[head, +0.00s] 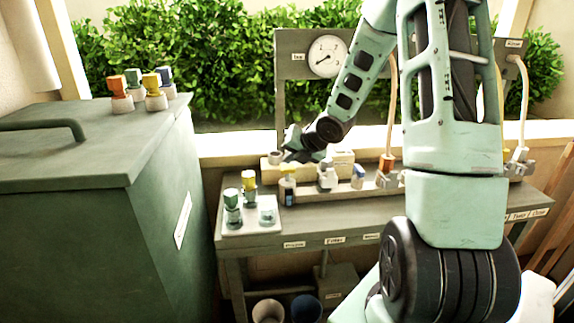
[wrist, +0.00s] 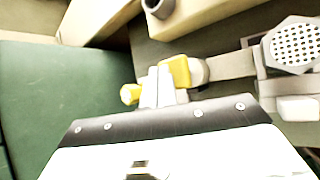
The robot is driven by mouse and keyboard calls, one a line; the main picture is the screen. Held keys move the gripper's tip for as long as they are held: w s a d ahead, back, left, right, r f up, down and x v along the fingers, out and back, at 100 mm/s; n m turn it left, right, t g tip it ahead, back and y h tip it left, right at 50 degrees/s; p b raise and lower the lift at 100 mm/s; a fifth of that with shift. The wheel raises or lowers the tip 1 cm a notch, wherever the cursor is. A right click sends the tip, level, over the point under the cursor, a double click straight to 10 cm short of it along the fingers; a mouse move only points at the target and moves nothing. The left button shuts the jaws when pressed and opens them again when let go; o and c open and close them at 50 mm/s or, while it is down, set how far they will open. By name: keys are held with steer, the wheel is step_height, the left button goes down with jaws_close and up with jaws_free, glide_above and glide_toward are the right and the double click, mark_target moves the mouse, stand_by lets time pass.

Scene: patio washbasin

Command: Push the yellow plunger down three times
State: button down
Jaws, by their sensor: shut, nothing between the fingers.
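A pump-like fitting with a yellow plunger (head: 288,169) stands on the grey bench in the head view. A yellow block on a pale body (wrist: 180,70) shows beside my fingers in the wrist view and looks like the same plunger. My gripper (head: 291,154) is above the fitting in the head view, pointing down. In the wrist view my gripper (wrist: 160,75) has its fingers together and empty. I cannot tell whether they touch the plunger. Another yellow piece (wrist: 130,94) shows left of the fingers, partly hidden by them.
A white tray (head: 236,230) with green- and yellow-topped pieces stands at the bench's left. Other fittings line the rail to the right, including a perforated grey head (wrist: 295,45). A green bin (head: 75,220) stands left, with several coloured-topped pieces on its lid. A gauge (head: 327,57) hangs behind.

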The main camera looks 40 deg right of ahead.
mark_target(290, 167)
steer(key=shift+r, duration=0.1)
step_height(290, 167, up, 6)
steer(key=p, duration=0.5)
steer(key=shift+p, duration=0.35)
stand_by(2.1)
